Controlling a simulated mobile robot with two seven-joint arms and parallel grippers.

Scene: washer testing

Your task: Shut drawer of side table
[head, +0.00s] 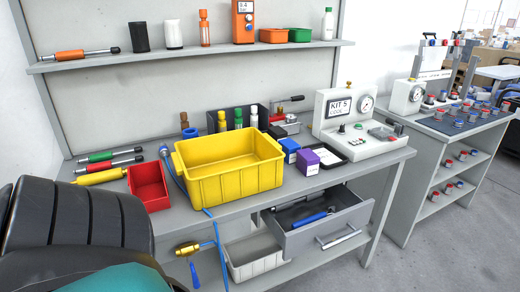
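A grey drawer (302,241) under the right part of the grey workbench (350,178) is pulled open. A blue-handled tool (308,219) and dark items lie inside it. Its front faces toward the lower right and bears a silver bar handle (338,237). No gripper touches the drawer. Neither of my grippers is in view. A large dark rounded shape with a teal part fills the lower left, and I cannot tell whether it is part of my arm.
A yellow bin (230,183), red bin (148,187) and gauge box (345,121) stand on the bench. A white bin (253,263) sits on the lower shelf beside hanging blue cords. A second table (435,155) stands right; floor before the drawer is clear.

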